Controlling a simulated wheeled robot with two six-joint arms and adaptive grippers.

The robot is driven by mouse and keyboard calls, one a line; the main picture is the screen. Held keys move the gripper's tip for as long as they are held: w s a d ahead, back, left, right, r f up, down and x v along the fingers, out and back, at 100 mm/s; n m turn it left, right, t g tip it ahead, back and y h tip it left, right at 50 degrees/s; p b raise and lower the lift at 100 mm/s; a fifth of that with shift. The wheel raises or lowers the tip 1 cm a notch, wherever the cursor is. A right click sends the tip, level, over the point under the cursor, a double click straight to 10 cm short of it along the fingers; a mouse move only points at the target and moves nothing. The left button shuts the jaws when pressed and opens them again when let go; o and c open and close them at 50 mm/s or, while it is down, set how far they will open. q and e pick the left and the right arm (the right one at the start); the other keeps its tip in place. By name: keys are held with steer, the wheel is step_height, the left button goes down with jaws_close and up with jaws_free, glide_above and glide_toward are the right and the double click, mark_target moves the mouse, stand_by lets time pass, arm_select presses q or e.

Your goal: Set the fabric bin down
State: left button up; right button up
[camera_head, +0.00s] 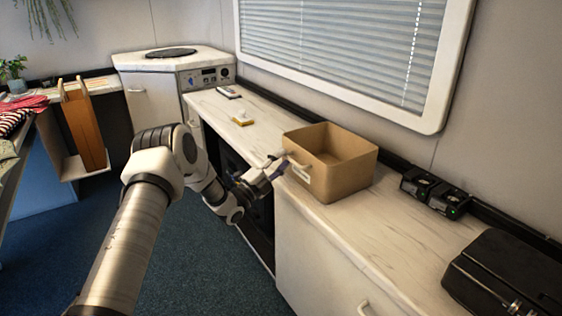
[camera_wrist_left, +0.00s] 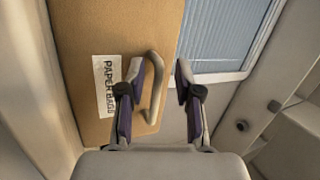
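The fabric bin (camera_head: 345,180) is a tan, open-topped box with a loop handle and a white label. It appears to rest upright on the white countertop (camera_head: 385,225), close to the front edge. Its inside looks empty from here. My left gripper (camera_head: 277,166) is at the bin's handle side. I cannot tell whether a finger touches the handle. My right gripper is out of view.
Two small black chargers (camera_head: 436,191) and a black case (camera_head: 505,280) are on the counter to the right. A small yellow-and-white item (camera_head: 242,119) and a remote-like item (camera_head: 229,92) lie to the left. A window with blinds (camera_head: 340,45) is behind.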

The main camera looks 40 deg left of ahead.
arm_select(q)
steer(key=shift+r, duration=0.1)
steer(key=p+v, duration=0.2)
steer(key=v, duration=0.9)
steer(key=s+d+f+n+g+y, duration=0.1)
steer(key=s+d+f+n+g, duration=0.4)
steer(key=d+f, duration=0.45)
steer(key=s+d+f+n+g+y, duration=0.1)
steer(key=s+d+f+n+g, duration=0.2)
steer(key=d+f+n+g, duration=0.5)
steer(key=s+d+f+n+g+y, duration=0.1)
steer(key=s+d+f+n+g, duration=0.1)
steer(key=s, duration=0.7)
steer(key=s+d+f+n+g, duration=0.2)
steer(key=s+f+g, duration=0.2)
steer(key=s, duration=0.5)
steer(key=s+d+f+n+g+y, duration=0.1)
steer(key=s+d+f+g, duration=0.1)
steer(key=s, duration=0.7)
steer(key=shift+f+n+g+y, duration=0.3)
steer(key=shift+f+n+g, duration=0.15)
steer(key=shift+f, duration=0.3)
